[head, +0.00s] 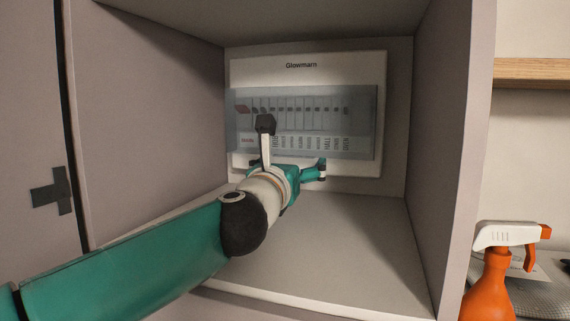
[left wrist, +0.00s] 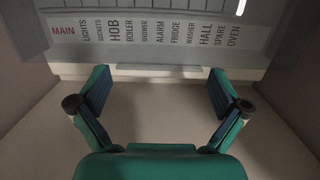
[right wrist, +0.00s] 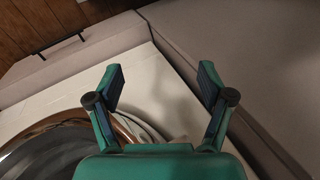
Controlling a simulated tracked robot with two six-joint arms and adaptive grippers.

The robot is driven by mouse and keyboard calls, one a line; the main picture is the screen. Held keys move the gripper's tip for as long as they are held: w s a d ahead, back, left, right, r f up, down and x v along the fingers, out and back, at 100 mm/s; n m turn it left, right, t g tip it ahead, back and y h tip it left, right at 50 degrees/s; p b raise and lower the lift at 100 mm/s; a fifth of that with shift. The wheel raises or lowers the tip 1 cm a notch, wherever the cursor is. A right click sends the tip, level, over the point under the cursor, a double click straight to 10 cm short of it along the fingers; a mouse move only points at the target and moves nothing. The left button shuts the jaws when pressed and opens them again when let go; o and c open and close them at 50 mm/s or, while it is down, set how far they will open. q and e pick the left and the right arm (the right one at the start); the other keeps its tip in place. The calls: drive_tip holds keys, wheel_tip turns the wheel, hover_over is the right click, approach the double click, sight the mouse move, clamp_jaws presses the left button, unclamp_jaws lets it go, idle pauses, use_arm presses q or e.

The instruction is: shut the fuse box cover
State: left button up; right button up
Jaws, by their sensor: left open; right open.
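The white fuse box (head: 305,68), marked "Glowmarn", is on the back wall of an open cupboard. Its see-through grey cover (head: 362,120) lies across the switches and the label row; I cannot tell whether it is fully closed. The left wrist view shows the label strip (left wrist: 190,40) close up, from MAIN to OVEN. My left gripper (head: 308,172) reaches into the cupboard, in front of the box's lower part. In the left wrist view my left gripper (left wrist: 161,82) is open and empty, below the labels. My right gripper (right wrist: 160,82) is open and empty, away from the box.
Cupboard walls (head: 440,110) stand close on both sides of the left arm, with a bare cupboard floor (head: 350,235) below. An orange and white spray bottle (head: 490,285) stands outside at the right. A round copper-rimmed door (right wrist: 60,135) on a white front shows near the right gripper.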

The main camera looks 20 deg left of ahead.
use_arm(q)
drive_tip(key=shift+s+r, duration=0.15)
drive_tip(key=shift+s, duration=0.1)
drive_tip(key=s, duration=0.3)
drive_tip(key=s+f, duration=0.1)
drive_tip(key=s, duration=0.7)
drive_tip(key=shift+s+d+f, duration=0.25)
drive_tip(key=shift+f, duration=0.1)
drive_tip(key=shift+s, duration=0.1)
drive_tip(key=shift+f, duration=0.1)
